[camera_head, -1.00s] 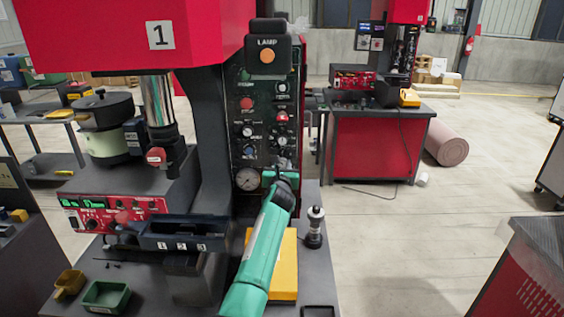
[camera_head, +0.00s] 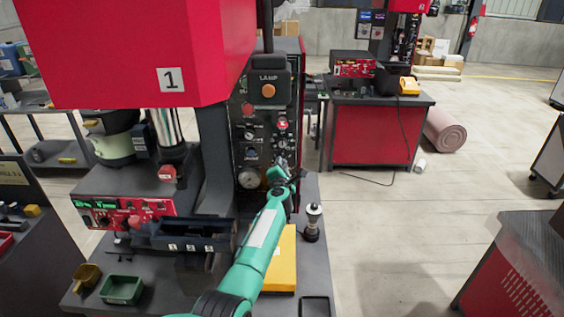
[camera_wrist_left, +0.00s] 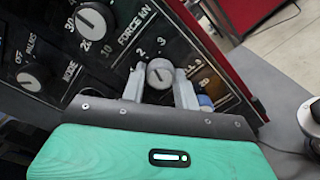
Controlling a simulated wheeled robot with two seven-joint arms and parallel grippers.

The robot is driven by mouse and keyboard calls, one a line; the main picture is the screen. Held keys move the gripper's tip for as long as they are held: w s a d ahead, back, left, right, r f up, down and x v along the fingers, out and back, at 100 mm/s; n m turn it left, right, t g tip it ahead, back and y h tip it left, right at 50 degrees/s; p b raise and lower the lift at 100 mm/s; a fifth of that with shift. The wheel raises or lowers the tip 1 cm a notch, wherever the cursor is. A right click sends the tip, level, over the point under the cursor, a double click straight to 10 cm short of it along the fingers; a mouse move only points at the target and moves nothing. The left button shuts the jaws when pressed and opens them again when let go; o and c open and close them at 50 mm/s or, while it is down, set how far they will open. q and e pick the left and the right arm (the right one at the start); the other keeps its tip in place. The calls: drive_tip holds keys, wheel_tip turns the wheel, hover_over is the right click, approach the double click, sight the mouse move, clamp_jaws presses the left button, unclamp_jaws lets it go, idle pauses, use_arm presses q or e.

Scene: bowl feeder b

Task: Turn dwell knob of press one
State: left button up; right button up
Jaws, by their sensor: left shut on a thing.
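The press one control panel (camera_head: 240,135) stands upright beneath the lamp box. In the left wrist view a small grey knob (camera_wrist_left: 160,73) sits between my left gripper's two fingers (camera_wrist_left: 160,85), with the figures 2 and 3 above it. The partly covered label beside it ends in "LL S", which fits dwell. The fingers are closed on the knob's sides. In the head view my left gripper (camera_head: 281,172) is at the panel's lower right and hides this knob. My right gripper is not in view.
A larger force knob (camera_wrist_left: 95,20) and a mode knob (camera_wrist_left: 33,77) are close by on the panel. A gauge (camera_head: 249,178) is left of the gripper. A yellow box (camera_head: 284,268) lies below the arm.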

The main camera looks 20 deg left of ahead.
use_arm(q)
drive_tip(key=m+p, duration=0.2)
drive_tip(key=m, duration=0.2)
drive_tip(key=shift+m, duration=0.3)
drive_tip(key=shift+f, duration=0.1)
idle(0.4)
drive_tip(key=o, duration=1)
drive_tip(key=shift+c, duration=0.2)
